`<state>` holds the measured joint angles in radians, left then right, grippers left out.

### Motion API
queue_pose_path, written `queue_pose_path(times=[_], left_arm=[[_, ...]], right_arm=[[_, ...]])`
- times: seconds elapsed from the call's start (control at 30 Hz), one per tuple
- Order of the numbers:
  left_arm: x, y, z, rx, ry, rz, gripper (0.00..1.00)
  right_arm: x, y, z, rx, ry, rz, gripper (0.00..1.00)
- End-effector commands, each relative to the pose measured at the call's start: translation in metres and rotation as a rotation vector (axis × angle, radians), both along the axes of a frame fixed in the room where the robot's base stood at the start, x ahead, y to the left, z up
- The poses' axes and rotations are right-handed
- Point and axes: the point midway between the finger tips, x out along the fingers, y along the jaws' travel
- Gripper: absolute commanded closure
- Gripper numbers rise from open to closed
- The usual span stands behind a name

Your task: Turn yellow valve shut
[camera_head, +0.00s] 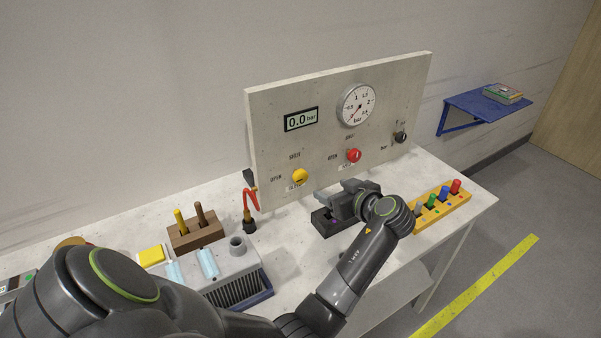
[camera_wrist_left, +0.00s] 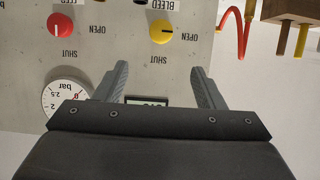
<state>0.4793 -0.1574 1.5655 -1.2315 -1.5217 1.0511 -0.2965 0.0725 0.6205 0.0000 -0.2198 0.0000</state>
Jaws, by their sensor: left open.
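The yellow valve (camera_head: 300,176) is a round knob low on the left of the upright grey panel. In the left wrist view, which is upside down, the yellow valve (camera_wrist_left: 161,32) has a dark line pointing toward its OPEN label, with SHUT at a right angle to it. My left gripper (camera_head: 324,196) is open and empty, in front of the panel to the right of the valve in the head view. In the wrist view the gripper's fingers (camera_wrist_left: 160,68) are spread, with the valve beyond their tips and not touched. My right gripper is not in view.
A red valve (camera_head: 353,155), a black knob (camera_head: 400,137), a gauge (camera_head: 357,105) and a display reading 0.0 bar (camera_head: 301,119) are on the panel. A yellow peg rack (camera_head: 440,214) and wooden block (camera_head: 196,236) stand on the table.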

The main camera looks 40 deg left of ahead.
Motion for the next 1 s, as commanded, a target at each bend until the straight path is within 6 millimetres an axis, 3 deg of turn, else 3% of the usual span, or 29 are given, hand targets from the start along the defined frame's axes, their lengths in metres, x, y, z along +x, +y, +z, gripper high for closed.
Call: queue_pose_path(times=[0.23, 0.6, 1.0], left_arm=[[0.018, 0.047, -0.016, 0.006, 0.007, 0.003, 0.37], [0.042, 0.106, -0.044, 0.003, 0.005, 0.002, 0.37], [0.054, 0.133, -0.059, 0.000, 0.003, 0.001, 0.37]], right_arm=[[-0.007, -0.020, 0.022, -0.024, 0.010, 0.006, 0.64], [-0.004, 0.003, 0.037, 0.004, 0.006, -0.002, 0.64], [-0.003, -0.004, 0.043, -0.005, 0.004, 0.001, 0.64]])
